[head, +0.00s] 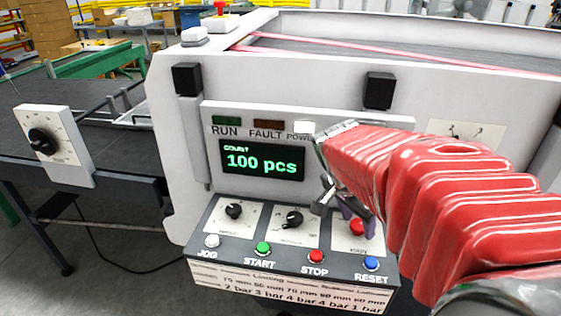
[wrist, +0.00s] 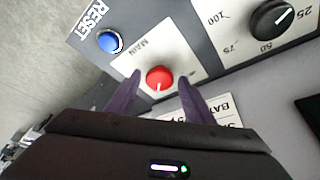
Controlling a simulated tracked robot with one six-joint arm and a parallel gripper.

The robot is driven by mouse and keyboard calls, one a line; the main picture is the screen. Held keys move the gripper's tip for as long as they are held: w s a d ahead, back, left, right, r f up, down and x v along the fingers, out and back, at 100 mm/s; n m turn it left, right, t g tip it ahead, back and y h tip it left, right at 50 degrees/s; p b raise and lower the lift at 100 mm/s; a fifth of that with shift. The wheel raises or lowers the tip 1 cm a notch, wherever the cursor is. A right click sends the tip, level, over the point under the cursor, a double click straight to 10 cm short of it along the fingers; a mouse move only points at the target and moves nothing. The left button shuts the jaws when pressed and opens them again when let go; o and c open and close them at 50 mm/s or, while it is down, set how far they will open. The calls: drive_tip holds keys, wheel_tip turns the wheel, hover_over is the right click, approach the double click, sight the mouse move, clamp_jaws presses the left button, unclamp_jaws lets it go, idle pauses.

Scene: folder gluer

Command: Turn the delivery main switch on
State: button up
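The red round knob (wrist: 159,78) sits on a white plate marked MAIN (wrist: 140,47) in the wrist view. Its white mark points toward the bottom of that picture. In the head view the red knob (head: 357,227) is partly hidden behind my fingers, at the right of the sloped control panel. My gripper (wrist: 160,84) is open, with one purple finger on either side of the knob and visible gaps. I cannot tell how far the fingertips are above the plate. In the head view my gripper (head: 342,208) hangs over the same plate.
Two black dials (head: 233,211) (head: 293,219) lie left of the knob. JOG, START, STOP and RESET buttons (head: 371,263) line the panel's front edge. The display (head: 262,161) reads 100 pcs. RUN and FAULT lamps look dark; the POWER lamp (head: 304,127) looks white.

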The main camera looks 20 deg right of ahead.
drive_tip(key=shift+o, duration=0.5)
drive_tip(key=shift+a+r, duration=0.2)
drive_tip(key=shift+r, duration=0.35)
drive_tip(key=w+v, duration=0.1)
drive_tip(key=v, duration=1.1)
drive_tip(key=shift+s+a+r, duration=0.15)
drive_tip(key=shift+s+r, duration=0.1)
drive_tip(key=shift+s, duration=0.3)
drive_tip(key=s+a+f+n+t+y, duration=0.2)
drive_tip(key=a+f+n, duration=0.2)
drive_tip(key=a+n, duration=0.4)
drive_tip(key=s+a+f+n+t+y, duration=0.2)
drive_tip(key=a+f+n, duration=0.3)
drive_tip(key=a+n, duration=0.3)
drive_tip(key=shift+a+t, duration=0.4)
drive_tip(key=shift+a, duration=0.05)
